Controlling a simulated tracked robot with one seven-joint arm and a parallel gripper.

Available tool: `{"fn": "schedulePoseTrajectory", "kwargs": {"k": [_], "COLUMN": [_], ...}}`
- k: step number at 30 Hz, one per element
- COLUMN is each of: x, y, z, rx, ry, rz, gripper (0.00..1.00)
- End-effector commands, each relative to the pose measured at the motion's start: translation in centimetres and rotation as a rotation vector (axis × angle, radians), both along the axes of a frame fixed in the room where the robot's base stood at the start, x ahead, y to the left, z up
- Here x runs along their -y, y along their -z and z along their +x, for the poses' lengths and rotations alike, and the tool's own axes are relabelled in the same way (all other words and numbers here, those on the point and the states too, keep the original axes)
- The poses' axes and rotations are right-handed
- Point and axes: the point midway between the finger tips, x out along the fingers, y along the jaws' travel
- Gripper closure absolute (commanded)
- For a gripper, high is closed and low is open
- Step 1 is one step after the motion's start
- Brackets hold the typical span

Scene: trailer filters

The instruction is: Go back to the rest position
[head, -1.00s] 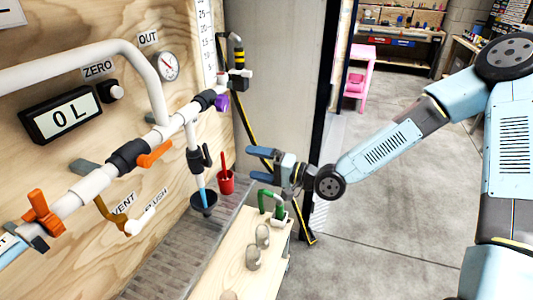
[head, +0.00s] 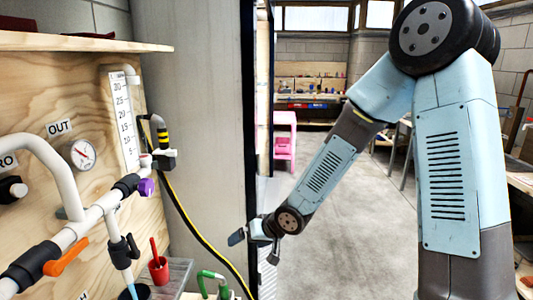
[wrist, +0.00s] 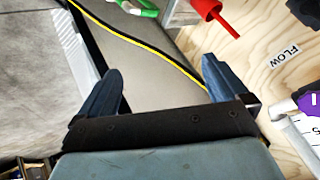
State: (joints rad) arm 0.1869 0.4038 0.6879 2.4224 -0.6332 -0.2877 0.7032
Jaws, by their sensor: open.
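My gripper (head: 252,240) hangs at the end of my blue-grey arm, right of the wooden panel and in front of the dark post. In the wrist view its two blue fingers (wrist: 160,92) stand wide apart with nothing between them. In the head view the fingers are seen nearly from the side and are partly hidden by my wrist.
The wooden panel (head: 30,110) at left carries white pipes, an orange valve handle (head: 66,256) and a gauge (head: 82,154). A yellow-black cable (head: 205,237) hangs near my gripper. A red cup (head: 159,270) and green-handled item (head: 212,279) stand below. Open floor (head: 345,235) lies right.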

Motion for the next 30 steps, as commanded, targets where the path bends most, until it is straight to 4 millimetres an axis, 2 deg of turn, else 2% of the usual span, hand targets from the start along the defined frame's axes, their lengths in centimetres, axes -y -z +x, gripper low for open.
{"fn": "schedulePoseTrajectory", "kwargs": {"k": [6,14,23,30], "x": [5.9,12.5,19.2,23.4], "y": [-3.2,-8.1,-14.5,-19.0], "z": [1.1,0.6,-2.7,-7.2], "rx": [0.072,0.113,0.114,0.082], "ry": [0.077,0.183,0.308,0.394], "rz": [-0.206,-0.399,-0.542,-0.588], "gripper": [0.0,0.0,0.0,0.0]}}
